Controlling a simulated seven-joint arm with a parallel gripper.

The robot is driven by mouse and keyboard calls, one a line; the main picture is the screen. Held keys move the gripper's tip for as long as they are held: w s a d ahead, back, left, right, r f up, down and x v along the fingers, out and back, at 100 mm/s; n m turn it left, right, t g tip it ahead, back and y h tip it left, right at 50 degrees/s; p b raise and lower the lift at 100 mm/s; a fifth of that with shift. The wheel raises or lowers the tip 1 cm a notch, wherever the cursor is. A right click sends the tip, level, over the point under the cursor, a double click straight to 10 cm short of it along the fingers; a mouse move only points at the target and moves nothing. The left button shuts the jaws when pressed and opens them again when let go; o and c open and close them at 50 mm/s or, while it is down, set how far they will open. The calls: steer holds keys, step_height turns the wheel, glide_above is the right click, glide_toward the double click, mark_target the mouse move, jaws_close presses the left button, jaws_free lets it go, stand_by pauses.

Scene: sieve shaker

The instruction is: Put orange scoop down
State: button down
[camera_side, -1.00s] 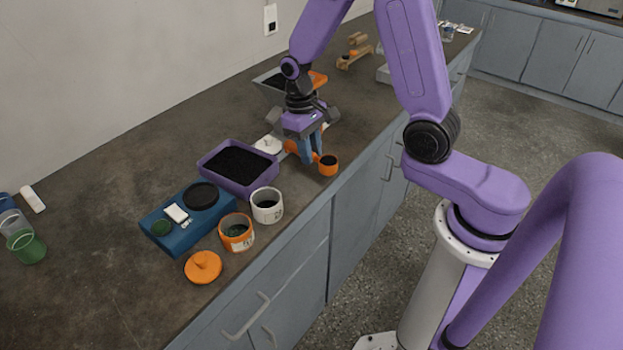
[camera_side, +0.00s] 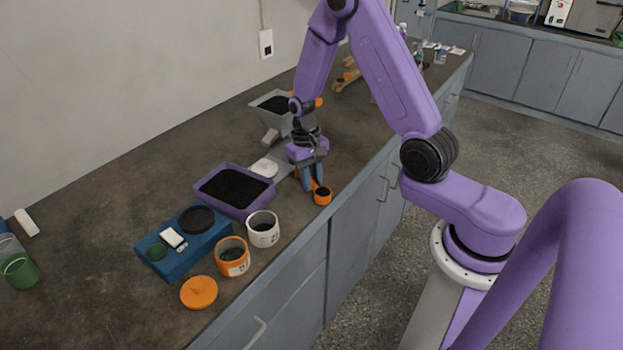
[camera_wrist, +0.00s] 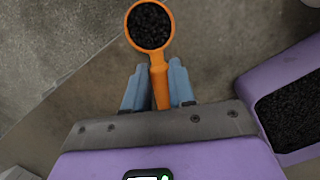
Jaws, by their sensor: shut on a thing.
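The orange scoop (camera_side: 322,196) is in my gripper (camera_side: 309,178), close over the front part of the bench. My blue fingers are shut on its handle. In the wrist view the scoop (camera_wrist: 158,60) points away from my gripper (camera_wrist: 158,86), and its round bowl is filled with dark granules. The side view does not clearly show whether the scoop touches the bench top.
A purple tray (camera_side: 201,201) of dark granules stands left of my gripper. A white jar (camera_side: 263,235), an orange jar (camera_side: 233,262), an orange lid (camera_side: 198,292) and a blue device (camera_side: 152,263) are nearer. A grey hopper (camera_side: 258,106) stands behind.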

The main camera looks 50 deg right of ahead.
steer(key=shift+f, duration=0.25)
steer(key=c, duration=0.9)
jaws_free()
steer(key=shift+c, duration=0.2)
step_height(320, 180, up, 12)
steer(key=w, duration=0.2)
steer(key=s+a+r+n, duration=0.3)
steer(key=a+n, duration=0.1)
steer(key=a, duration=0.2)
steer(key=s+a+r+n+t, duration=0.1)
steer(key=s+n, duration=0.5)
steer(key=s, duration=0.6)
steer(key=s+a+r+n+t, duration=0.1)
steer(key=s+a+n, duration=0.3)
steer(key=s+n, duration=0.3)
steer(key=s, duration=0.4)
steer(key=shift+s+a+r, duration=0.2)
steer(key=shift+s+r, duration=0.05)
steer(key=shift+s, duration=0.1)
